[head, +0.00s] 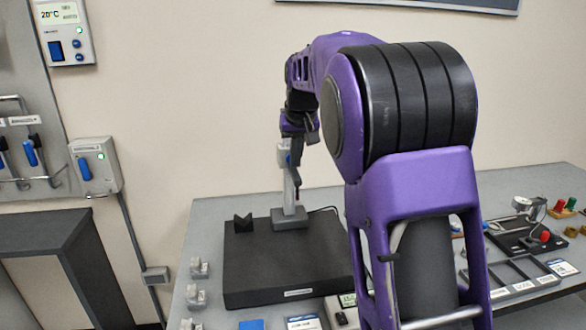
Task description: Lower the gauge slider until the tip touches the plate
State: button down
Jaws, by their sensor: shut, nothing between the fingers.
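The height gauge (289,198) stands upright on the dark surface plate (258,262), its grey base resting near the back of the plate. Its slider (284,152) is high on the column, with a dark arm or scriber close by; the tip is too small to make out clearly. My gripper (297,148) is at the top of the gauge, beside or in front of the slider. Its fingers are small and dark here and look shut, with nothing seen between them. Whether it touches the slider I cannot tell.
A dark V-block (243,222) stands on the plate left of the gauge. Small grey clamps (198,268) line the table's left edge. A display unit (343,310) sits at the front. A tray (510,278) and a fixture (528,232) lie to the right. My arm hides the table's middle.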

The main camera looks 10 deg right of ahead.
notch_tip(320, 180, down, 16)
jog(key=b, duration=0.9)
dwell(2.1)
jog(key=shift+f, duration=0.7)
dwell(0.9)
notch_tip(320, 180, up, 7)
jog(key=p, duration=0.5)
dwell(0.5)
jog(key=shift+r, duration=0.1)
